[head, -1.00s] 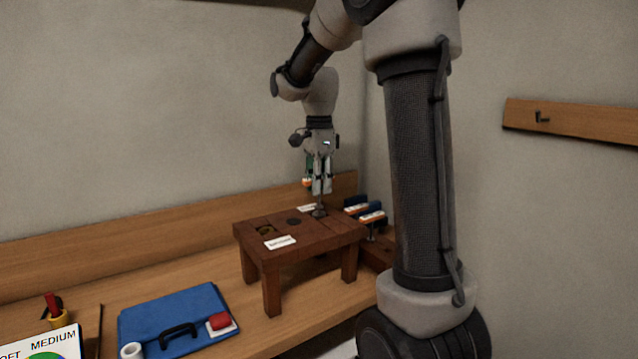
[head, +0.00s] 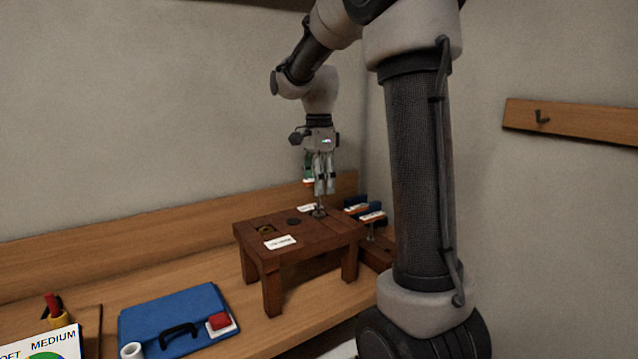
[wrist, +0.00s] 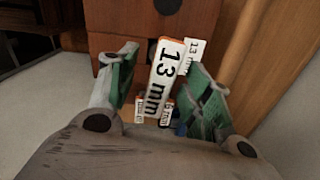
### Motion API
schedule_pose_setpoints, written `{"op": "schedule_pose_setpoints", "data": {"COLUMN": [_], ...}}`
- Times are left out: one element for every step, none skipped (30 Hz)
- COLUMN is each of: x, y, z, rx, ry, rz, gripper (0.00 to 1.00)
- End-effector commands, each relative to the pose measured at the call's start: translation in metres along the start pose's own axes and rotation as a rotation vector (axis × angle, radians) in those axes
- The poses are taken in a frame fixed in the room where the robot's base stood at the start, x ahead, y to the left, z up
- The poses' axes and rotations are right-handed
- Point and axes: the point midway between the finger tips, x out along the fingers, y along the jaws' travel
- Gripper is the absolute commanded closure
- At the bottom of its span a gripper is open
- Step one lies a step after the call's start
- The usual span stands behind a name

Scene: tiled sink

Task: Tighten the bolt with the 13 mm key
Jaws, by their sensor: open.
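A key with a white, orange-edged "13 mm" tag (wrist: 164,78) is between my fingers in the wrist view. In the head view, an orange-and-white patch (head: 308,183) shows beside my fingers. My gripper (head: 320,190) points down over the far right of a brown wooden stand. It is open, and its green-padded fingers (wrist: 165,85) are apart on either side of the tag. A thin upright shaft (head: 318,208) stands below it on a dark round foot. The bolt is not clearly visible, and I cannot tell whether the key is seated on it.
The wooden stand (head: 290,228) carries a white card (head: 280,242) and dark round spots. A rack of tagged keys (head: 370,217) stands right of it. Smaller tags (wrist: 166,112) show in the wrist view. A blue case (head: 175,310) lies at front left. The wall is close behind.

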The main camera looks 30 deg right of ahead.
Motion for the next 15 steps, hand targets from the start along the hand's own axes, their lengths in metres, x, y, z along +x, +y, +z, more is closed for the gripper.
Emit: {"op": "schedule_pose_setpoints", "data": {"x": [-0.004,-0.007,-0.011,-0.013,-0.016,-0.019,-0.022,-0.025,-0.028,-0.031,-0.034,-0.037,-0.040,-0.042,-0.046], "y": [0.000,-0.001,-0.001,-0.001,0.000,-0.001,-0.001,-0.001,0.000,0.000,-0.001,-0.001,0.000,0.000,0.000], "z": [0.000,0.000,0.000,0.000,0.000,0.000,0.000,0.000,0.000,0.000,0.000,0.000,0.000,0.000,0.000], "rx": [0.000,0.000,0.000,0.000,0.000,0.000,0.000,0.000,0.000,0.000,0.000,0.000,0.000,0.000,0.000], "ry": [0.000,0.000,0.000,0.000,0.000,0.000,0.000,0.000,0.000,0.000,0.000,0.000,0.000,0.000,0.000], "rz": [-0.002,-0.003,-0.003,-0.002,-0.002,-0.002,-0.003,-0.002,-0.001,-0.002,-0.003,-0.003,-0.002,-0.002,-0.003], "gripper": [0.50,0.50,0.50,0.50,0.50,0.50,0.50,0.50,0.50,0.50,0.50,0.50,0.50,0.50,0.50]}}
